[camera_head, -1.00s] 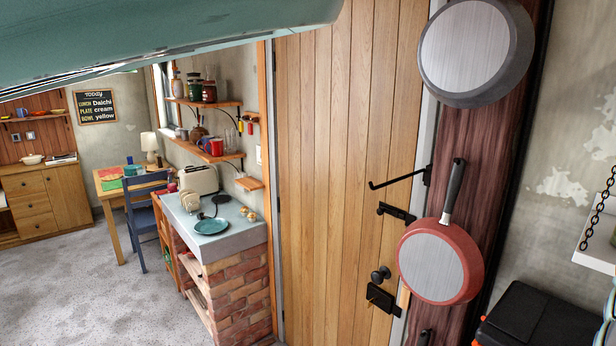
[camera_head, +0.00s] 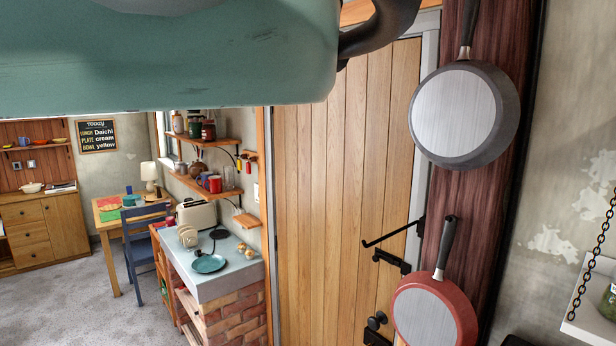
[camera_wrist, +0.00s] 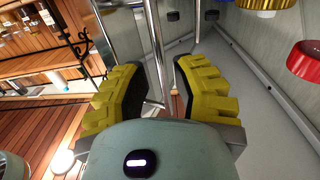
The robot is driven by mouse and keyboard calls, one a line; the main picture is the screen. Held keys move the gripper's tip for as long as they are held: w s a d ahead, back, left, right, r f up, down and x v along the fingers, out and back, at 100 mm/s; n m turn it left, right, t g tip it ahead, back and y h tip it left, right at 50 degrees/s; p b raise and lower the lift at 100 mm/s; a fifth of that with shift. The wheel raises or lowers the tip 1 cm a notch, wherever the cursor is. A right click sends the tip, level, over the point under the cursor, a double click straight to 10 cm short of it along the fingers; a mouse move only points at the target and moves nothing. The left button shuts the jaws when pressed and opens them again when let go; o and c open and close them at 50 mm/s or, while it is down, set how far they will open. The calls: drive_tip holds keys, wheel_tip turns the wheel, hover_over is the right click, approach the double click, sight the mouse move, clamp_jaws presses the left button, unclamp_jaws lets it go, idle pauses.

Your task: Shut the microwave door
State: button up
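I cannot make out a microwave or its door in either view. In the wrist view my gripper (camera_wrist: 158,82) shows two yellow ribbed fingers with dark inner pads. They stand apart with a gap between them, and nothing is clamped there. Shiny metal bars (camera_wrist: 156,45) show beyond and between the fingertips; I cannot tell what they belong to or whether the fingers touch them. In the head view my own teal arm covers the top left, and my gripper's fingers are not seen there.
A plank door (camera_head: 330,200) fills the middle of the head view, with a grey pan (camera_head: 460,110) and a red pan (camera_head: 433,312) hanging beside it. Grey floor (camera_head: 65,305) is open at left.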

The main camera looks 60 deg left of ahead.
drive_tip(key=shift+w+d+p, duration=0.1)
drive_tip(key=shift+d+p, duration=0.85)
drive_tip(key=shift+d, duration=0.9)
drive_tip(key=shift+o, duration=0.3)
clamp_jaws()
